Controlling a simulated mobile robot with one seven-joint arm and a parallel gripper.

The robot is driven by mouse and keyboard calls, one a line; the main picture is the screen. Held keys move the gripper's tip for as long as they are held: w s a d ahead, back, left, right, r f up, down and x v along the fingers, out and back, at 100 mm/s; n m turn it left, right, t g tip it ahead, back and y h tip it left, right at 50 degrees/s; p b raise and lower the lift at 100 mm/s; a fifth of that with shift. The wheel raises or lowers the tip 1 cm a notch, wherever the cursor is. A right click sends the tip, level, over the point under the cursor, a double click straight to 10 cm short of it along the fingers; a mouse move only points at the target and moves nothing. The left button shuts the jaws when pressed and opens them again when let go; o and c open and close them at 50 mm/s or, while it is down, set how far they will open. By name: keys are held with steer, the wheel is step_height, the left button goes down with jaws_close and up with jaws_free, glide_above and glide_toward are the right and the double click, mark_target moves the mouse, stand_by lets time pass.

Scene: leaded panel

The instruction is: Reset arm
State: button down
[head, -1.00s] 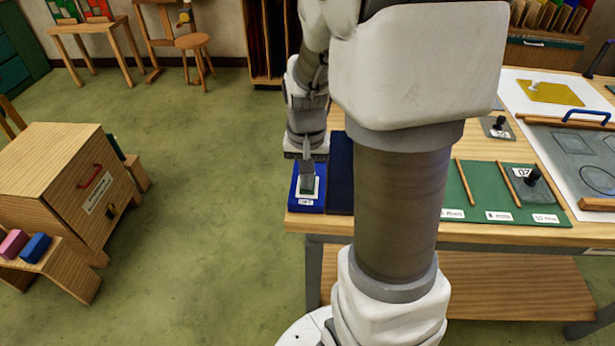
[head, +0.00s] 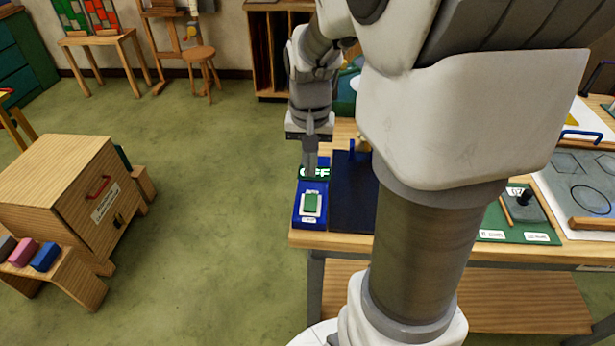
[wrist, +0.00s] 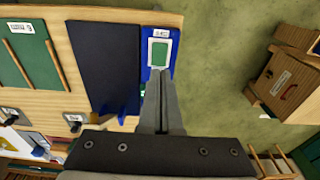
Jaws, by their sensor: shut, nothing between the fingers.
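My gripper (head: 311,165) is shut and empty, pointing down above the far part of a blue switch box (head: 308,221) at the table's left end. The box carries a green button (head: 311,203) in a white frame and a lit display (head: 315,172) whose visible letters look like "FF", partly hidden by the fingers. In the wrist view my closed fingers (wrist: 160,85) end just short of the green button (wrist: 159,54). I cannot tell whether the fingers touch the box; the button itself is uncovered in the head view.
A dark blue mat (head: 352,195) lies right beside the box. A green board (head: 520,225) with wooden strips and a black-knobbed piece is farther right. A wooden cabinet (head: 62,185) stands on the floor at left, with open floor (head: 205,200) between. My arm hides the table's middle.

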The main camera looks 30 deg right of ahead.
steer(key=s+a+r+n+t, duration=0.4)
steer(key=s+a+r+n, duration=0.2)
steer(key=s+a+r, duration=0.4)
steer(key=shift+s+a+r+n+t+y, duration=0.2)
steer(key=shift+s+a+n+t+y, duration=0.25)
steer(key=shift+s, duration=1.05)
steer(key=shift+a, duration=0.1)
